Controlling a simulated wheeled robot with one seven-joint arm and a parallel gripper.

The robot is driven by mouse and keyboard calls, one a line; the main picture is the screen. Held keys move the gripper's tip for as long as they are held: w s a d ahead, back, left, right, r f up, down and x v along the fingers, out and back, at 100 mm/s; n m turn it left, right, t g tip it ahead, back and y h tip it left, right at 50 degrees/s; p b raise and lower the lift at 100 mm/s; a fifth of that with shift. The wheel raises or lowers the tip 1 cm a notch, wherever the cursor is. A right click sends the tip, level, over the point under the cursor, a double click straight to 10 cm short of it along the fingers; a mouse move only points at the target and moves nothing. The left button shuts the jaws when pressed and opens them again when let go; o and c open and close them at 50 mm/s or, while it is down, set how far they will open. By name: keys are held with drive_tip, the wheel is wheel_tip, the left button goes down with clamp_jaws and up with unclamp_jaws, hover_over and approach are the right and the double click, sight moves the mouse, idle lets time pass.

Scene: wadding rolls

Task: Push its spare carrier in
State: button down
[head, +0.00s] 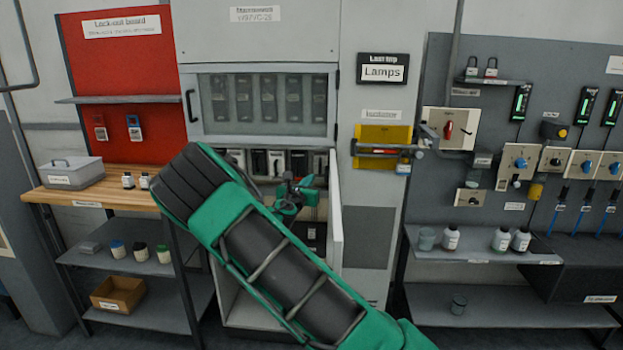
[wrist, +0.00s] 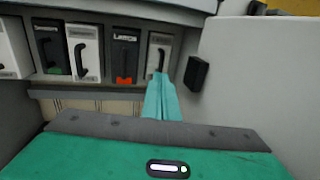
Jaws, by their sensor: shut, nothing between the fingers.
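A row of carriers sits in the open cabinet bay. In the wrist view, a black carrier labelled Lamps (wrist: 125,52) has an orange-red tab at its bottom. Just right of it is a white carrier (wrist: 159,48) with a dark handle; its small label is unreadable, and its lower part is partly hidden by my fingers. My gripper (wrist: 161,82) is shut and empty, its tips in front of this white carrier's lower part; I cannot tell whether they touch. In the head view my gripper (head: 305,188) is at the bay's right side, partly behind my arm. A sign (head: 383,72) reads Lamps.
Left of Lamps are a white carrier (wrist: 85,52) and a black one with a green tab (wrist: 52,50). A dark block (wrist: 196,73) sticks out close right of my fingers, by the pale panel (wrist: 255,85). A glazed window (head: 265,103) is above the bay.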

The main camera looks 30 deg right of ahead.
drive_tip(key=shift+v, duration=2.25)
